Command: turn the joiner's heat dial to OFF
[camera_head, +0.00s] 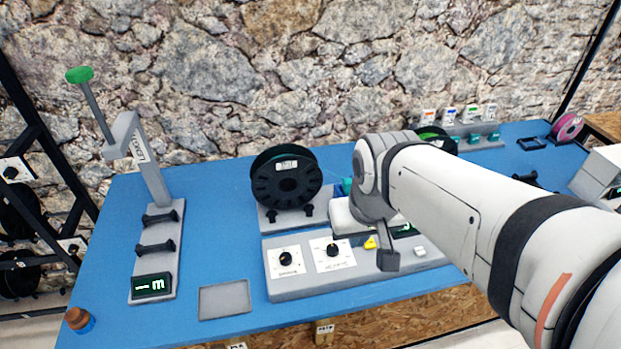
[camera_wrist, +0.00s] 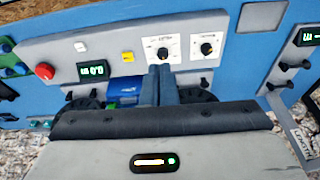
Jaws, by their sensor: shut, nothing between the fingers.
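The joiner is a long grey panel (camera_head: 310,283) on the blue bench, with two black dials on white plates. One dial (camera_head: 333,250) is near the panel's middle, and it shows in the wrist view (camera_wrist: 163,53). The other dial (camera_head: 285,258) is at the panel's left end, at right in the wrist view (camera_wrist: 206,48). Their labels are too small to read, so I cannot tell which is the heat dial or its setting. My gripper (camera_head: 388,262) is shut and empty over the panel. In the wrist view its fingertips (camera_wrist: 160,70) appear just below the middle dial; contact is unclear.
A black filament spool (camera_head: 287,178) stands behind the dials. The joiner has a yellow button (camera_head: 370,243) and a display (camera_wrist: 93,71). A grey lever stand (camera_head: 157,250) and an empty tray (camera_head: 224,300) are at left. My arm covers the right of the bench.

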